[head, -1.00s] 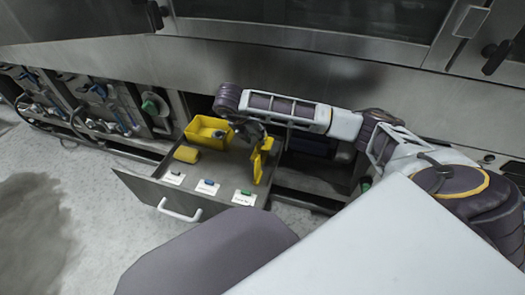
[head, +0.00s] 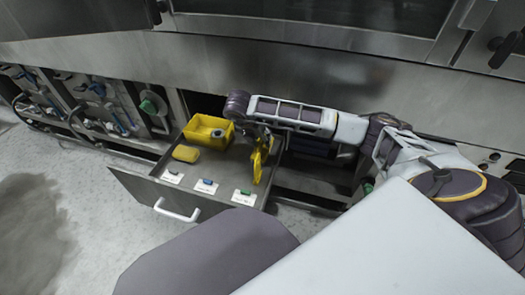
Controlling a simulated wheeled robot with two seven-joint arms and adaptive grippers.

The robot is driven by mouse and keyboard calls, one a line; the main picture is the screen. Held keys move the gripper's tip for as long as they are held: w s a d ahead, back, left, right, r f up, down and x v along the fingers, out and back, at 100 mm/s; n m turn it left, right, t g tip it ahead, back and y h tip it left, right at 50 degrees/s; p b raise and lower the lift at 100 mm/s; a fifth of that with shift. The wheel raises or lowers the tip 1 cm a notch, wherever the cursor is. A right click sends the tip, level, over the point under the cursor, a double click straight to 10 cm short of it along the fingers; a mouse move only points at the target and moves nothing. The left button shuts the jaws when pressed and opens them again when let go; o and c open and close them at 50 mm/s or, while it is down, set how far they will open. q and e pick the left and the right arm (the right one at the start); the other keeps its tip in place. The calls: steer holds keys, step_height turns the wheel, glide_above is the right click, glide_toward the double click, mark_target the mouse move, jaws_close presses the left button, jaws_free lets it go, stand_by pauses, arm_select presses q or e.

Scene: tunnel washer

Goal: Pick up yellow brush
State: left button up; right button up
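A narrow yellow object (head: 259,166), which looks like the yellow brush, stands steeply at the right side of the open metal drawer. My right gripper (head: 264,142) is at its upper end, reaching down from the arm above. The fingers are small and partly hidden, so I cannot tell whether they are shut on it. My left gripper is not in view.
The drawer (head: 139,187) also holds a yellow bin (head: 222,127) with a small grey item inside, a yellow block (head: 186,153) and several labelled cards. A white handle (head: 178,211) is on its front. The steel machine wall rises behind.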

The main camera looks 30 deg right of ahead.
stand_by(0.4)
jaws_close()
